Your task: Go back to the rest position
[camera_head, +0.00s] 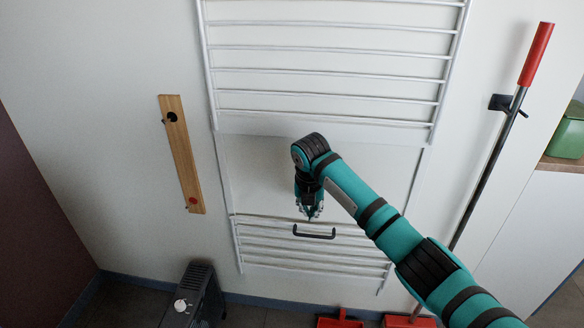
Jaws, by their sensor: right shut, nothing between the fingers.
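My right arm (372,212) comes in from the lower right, bent at the wrist. My right gripper (311,214) points down and is shut and empty. Its fingertips are just above a black handle (314,235) in the picture; I cannot tell how far apart they are in depth. The handle is on a white slatted rack (330,130) on the wall, with a plain panel (250,165) between its upper and lower bars. The arm hides part of the rack's right side. My left gripper is not in view.
A wooden strip (182,155) hangs on the wall at the left. A dark heater (196,296) stands on the floor. A red-topped pole (500,140) leans at the right near red items (340,320) on the floor. A green box (568,132) sits on a counter at the far right.

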